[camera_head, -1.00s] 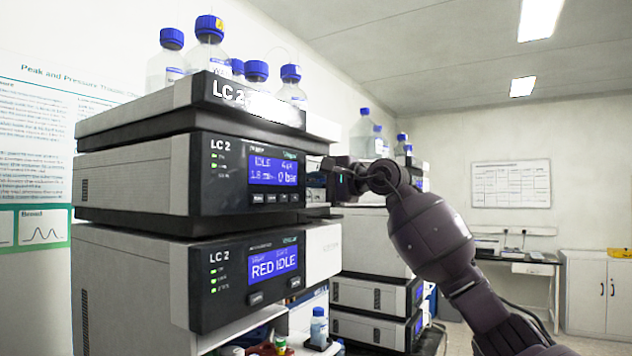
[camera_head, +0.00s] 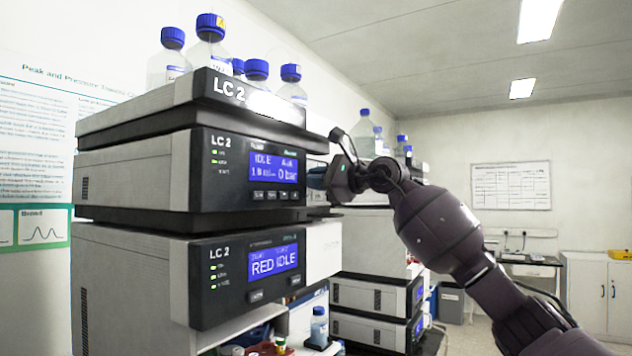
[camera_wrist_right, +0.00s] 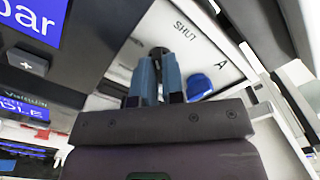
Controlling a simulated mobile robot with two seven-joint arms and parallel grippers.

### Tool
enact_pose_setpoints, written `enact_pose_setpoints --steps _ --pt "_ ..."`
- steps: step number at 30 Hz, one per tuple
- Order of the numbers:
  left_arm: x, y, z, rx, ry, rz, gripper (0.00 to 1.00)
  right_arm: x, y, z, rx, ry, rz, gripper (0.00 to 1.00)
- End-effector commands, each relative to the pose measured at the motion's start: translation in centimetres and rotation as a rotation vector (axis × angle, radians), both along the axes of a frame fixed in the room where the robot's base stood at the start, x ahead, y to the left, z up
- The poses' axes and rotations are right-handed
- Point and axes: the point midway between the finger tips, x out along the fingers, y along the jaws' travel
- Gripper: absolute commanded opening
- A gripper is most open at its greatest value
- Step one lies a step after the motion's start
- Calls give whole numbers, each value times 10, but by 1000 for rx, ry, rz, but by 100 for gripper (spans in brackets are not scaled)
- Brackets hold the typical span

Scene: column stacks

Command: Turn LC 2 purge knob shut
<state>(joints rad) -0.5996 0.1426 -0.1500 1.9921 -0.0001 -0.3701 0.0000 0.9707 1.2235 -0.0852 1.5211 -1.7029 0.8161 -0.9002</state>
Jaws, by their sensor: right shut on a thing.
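The LC 2 pump module (camera_head: 228,193) is the upper unit with a lit screen reading IDLE and 0 bar. My right gripper (camera_head: 318,180) is at the right end of its front; the arm hides the knob there in the head view. In the right wrist view my right gripper (camera_wrist_right: 158,75) has its two blue-grey fingers closed on a small dark knob, the purge knob (camera_wrist_right: 158,50), on a pale panel. The word SHUT is printed above and right of the knob, and a partly hidden word is to its left. My left gripper is out of view.
A lower LC 2 unit (camera_head: 250,282) reading RED IDLE stands beneath. Blue-capped bottles (camera_head: 210,45) stand on top of the stack. A blue part (camera_wrist_right: 200,87) sits right of the fingers near a letter A. Another instrument stack (camera_head: 375,295) stands behind.

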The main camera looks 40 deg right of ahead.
Motion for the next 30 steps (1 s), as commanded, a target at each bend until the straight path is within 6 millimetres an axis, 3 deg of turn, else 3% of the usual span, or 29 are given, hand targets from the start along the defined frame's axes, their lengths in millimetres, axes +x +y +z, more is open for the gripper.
enact_pose_setpoints --steps 18,30 --pt "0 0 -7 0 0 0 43 0 0 -1 527 222 -1 0" --pt "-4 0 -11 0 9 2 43 0 0 -1 751 313 -1 0"
